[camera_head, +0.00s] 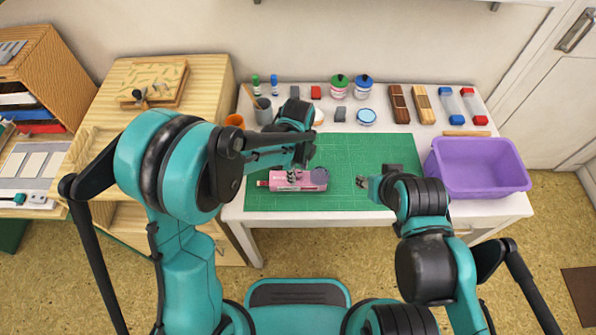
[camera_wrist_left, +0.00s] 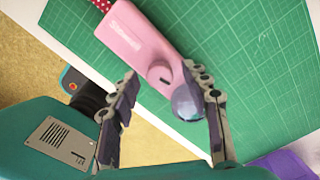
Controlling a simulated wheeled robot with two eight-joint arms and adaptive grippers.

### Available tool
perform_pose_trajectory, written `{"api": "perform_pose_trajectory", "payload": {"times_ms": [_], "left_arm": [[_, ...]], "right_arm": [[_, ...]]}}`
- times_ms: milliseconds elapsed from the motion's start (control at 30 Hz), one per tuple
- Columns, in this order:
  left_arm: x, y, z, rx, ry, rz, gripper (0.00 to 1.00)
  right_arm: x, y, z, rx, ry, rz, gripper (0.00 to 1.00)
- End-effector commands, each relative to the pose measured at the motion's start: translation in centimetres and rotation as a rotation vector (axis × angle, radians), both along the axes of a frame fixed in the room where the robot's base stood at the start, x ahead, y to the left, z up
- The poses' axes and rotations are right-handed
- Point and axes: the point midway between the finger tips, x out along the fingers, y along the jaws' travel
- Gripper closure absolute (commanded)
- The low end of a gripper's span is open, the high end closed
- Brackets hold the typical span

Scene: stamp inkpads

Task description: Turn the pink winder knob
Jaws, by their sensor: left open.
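The pink winder body (camera_head: 279,184) lies on the green mat (camera_head: 345,150) near its front edge. In the left wrist view the pink body (camera_wrist_left: 133,30) runs diagonally, with a short round pink knob (camera_wrist_left: 159,75) on it. A translucent grey-blue round part (camera_wrist_left: 187,103) sits at its near end. My left gripper (camera_wrist_left: 160,71) is open, with one finger on each side of the knob in that view; I cannot tell whether they touch it. In the head view my left gripper (camera_head: 293,176) is over the pink body. My right gripper (camera_head: 363,183) is over the mat, right of the winder; its jaws are too small to read.
A purple bin (camera_head: 478,168) stands at the table's right. The mat's middle is clear.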

Motion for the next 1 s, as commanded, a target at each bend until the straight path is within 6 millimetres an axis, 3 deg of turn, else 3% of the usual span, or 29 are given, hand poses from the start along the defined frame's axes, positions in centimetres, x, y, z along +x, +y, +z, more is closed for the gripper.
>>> {"api": "perform_pose_trajectory", "payload": {"times_ms": [233, 400, 433, 767, 1000], "left_arm": [[-0.01, 0.01, -0.05, 0.000, 0.000, 0.001, 0.53], [-0.01, 0.01, -0.04, 0.000, 0.000, 0.001, 0.97], [-0.01, 0.01, -0.04, 0.000, 0.000, 0.001, 1.00], [-0.01, 0.01, -0.05, 0.000, 0.000, 0.028, 1.00], [-0.02, 0.01, -0.06, 0.000, 0.000, 0.146, 1.00]], "right_arm": [[0.01, 0.00, 0.03, 0.000, 0.000, 0.000, 0.60], [0.00, 0.00, 0.03, 0.000, 0.000, 0.000, 0.60], [0.00, 0.00, 0.03, 0.000, 0.000, 0.000, 0.60], [0.01, 0.00, -0.01, 0.000, 0.000, 0.000, 0.60], [0.01, 0.00, -0.08, 0.000, 0.000, 0.000, 0.60]]}}
